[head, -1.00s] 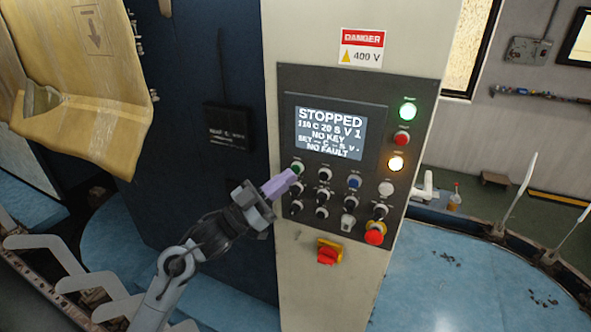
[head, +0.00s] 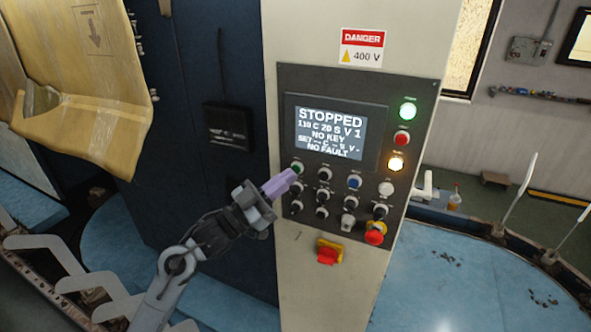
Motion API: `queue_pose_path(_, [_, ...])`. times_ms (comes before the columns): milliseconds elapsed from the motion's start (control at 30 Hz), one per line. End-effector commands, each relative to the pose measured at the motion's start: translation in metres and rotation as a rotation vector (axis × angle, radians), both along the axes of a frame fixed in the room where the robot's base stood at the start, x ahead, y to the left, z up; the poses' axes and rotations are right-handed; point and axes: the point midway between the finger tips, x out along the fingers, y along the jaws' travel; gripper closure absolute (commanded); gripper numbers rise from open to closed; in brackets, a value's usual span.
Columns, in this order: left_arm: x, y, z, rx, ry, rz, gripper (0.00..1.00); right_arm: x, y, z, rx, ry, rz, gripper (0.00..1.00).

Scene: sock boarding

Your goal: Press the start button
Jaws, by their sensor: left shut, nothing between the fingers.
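The control panel (head: 342,85) is on the cream cabinet front. Its screen (head: 331,131) reads STOPPED, NO KEY, NO FAULT. A green button (head: 298,167) sits below the screen's left corner, at the top left of the button rows; its label is too small to read. My left gripper (head: 291,175) is shut and empty, its purple fingers pointing up and right with tips just below the green button. I cannot tell whether they touch it. My right gripper is not in view.
A red emergency stop (head: 375,236) sits at the panel's lower right, and a red-yellow rotary switch (head: 328,252) below the panel. Green (head: 408,111) and amber (head: 396,163) lamps are lit. Brown sheeting (head: 80,90) hangs at the upper left.

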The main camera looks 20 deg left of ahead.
Motion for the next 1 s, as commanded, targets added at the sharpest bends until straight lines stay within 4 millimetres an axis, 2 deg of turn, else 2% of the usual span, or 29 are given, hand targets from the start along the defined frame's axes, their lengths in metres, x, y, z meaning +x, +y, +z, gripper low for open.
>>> queue_pose_path(233, [0.0067, -0.0007, 0.0003, -0.001, -0.001, 0.0, 1.0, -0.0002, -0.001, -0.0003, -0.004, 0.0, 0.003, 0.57])
queue_pose_path(1000, [0.0107, -0.0007, -0.0001, 0.0, 0.0, 0.0, 1.0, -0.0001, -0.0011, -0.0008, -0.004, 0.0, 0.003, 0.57])
